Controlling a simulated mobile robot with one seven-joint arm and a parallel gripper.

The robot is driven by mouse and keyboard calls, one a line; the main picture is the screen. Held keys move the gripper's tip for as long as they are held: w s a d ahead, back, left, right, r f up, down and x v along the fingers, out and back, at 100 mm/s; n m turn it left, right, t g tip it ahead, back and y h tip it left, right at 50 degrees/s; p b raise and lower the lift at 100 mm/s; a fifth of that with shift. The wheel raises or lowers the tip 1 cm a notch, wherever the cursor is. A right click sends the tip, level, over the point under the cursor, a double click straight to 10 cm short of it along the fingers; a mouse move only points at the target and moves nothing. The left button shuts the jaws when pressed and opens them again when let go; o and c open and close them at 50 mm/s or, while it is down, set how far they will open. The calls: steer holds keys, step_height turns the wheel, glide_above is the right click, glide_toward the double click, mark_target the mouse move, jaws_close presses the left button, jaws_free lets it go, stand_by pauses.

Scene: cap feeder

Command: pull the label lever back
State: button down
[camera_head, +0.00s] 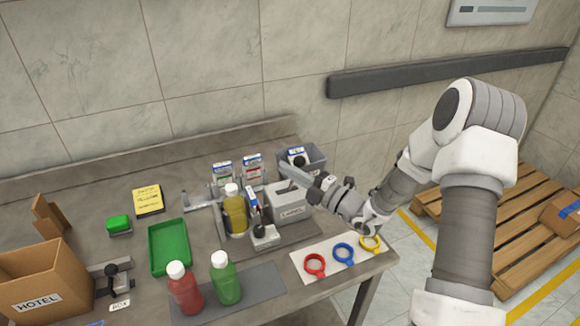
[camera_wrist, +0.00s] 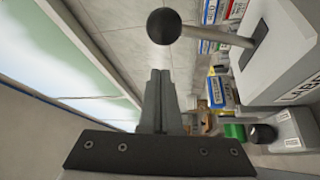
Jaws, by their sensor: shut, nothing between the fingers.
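The grey box marked LABEL (camera_head: 290,212) stands at the back right of the bench. In the wrist view its lever is a metal rod with a black ball knob (camera_wrist: 164,27), running from a dark slot in the box (camera_wrist: 285,60). My gripper (camera_wrist: 160,76) is shut and empty. Its fingertips point toward the knob and appear apart from it; the exact gap is hard to judge. In the head view my gripper (camera_head: 296,174) is over the box, and the knob is not clearly seen there.
Label cartons (camera_head: 252,170) and a grey bin (camera_head: 313,160) are behind. Red (camera_head: 315,265), blue and yellow rings lie in front on a white mat.

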steer(key=r+v, duration=0.1)
steer(key=v, duration=0.8)
steer(key=shift+s+d+f, duration=0.2)
steer(key=shift+s+f, duration=0.15)
steer(key=shift+s, duration=0.1)
